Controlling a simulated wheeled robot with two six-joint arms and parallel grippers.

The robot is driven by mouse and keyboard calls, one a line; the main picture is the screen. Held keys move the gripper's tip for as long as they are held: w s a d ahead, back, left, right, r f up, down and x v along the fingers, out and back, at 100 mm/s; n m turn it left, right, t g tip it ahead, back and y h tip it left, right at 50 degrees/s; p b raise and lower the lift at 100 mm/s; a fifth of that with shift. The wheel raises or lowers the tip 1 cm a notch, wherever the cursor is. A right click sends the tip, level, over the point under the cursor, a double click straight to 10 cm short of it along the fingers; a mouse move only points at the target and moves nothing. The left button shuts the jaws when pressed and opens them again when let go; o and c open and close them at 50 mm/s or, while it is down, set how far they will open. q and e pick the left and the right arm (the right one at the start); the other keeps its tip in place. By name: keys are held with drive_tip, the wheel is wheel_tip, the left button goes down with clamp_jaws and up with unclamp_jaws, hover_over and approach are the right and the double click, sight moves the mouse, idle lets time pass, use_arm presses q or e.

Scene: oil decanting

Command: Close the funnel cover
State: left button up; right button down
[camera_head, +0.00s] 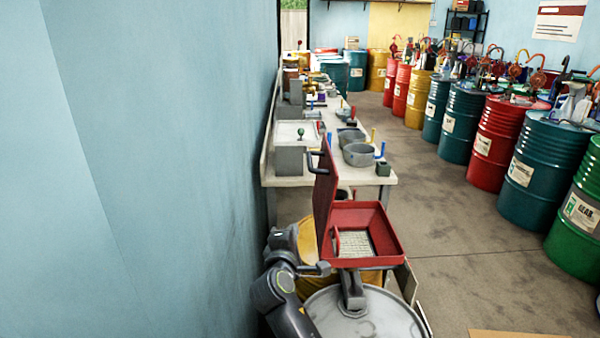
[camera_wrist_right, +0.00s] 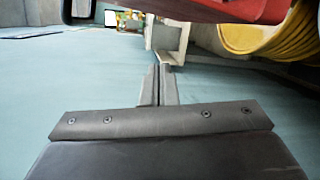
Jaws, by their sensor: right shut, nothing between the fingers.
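The red square funnel (camera_head: 388,246) sits above a grey drum (camera_head: 385,318), with a mesh in its bottom. Its red cover (camera_head: 325,190) is open and stands nearly upright on the funnel's left edge. A dark handle (camera_head: 318,162) sticks out from the cover's left face. My right gripper (camera_head: 323,268) is low at the funnel's left, below the cover. In the right wrist view its fingers (camera_wrist_right: 158,86) are together and empty. A red part, likely of the funnel or cover, crosses the top of that view (camera_wrist_right: 235,9). My left gripper is not in view.
A blue wall (camera_head: 170,150) is close on the left. A yellow drum (camera_head: 308,248) stands behind the funnel. A workbench (camera_head: 385,181) with pots and tools runs along the wall. Several coloured drums line the right. The floor (camera_head: 450,230) between is clear.

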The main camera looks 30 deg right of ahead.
drive_tip(key=w+a+r+n+t+h, duration=0.2)
drive_tip(key=w+r, duration=0.1)
drive_tip(key=r, duration=0.5)
drive_tip(key=w+d+r+p, duration=0.2)
drive_tip(key=w+d+p, duration=0.3)
drive_tip(key=d, duration=0.5)
drive_tip(key=shift+w+r, duration=0.4)
drive_tip(key=shift+p, duration=0.3)
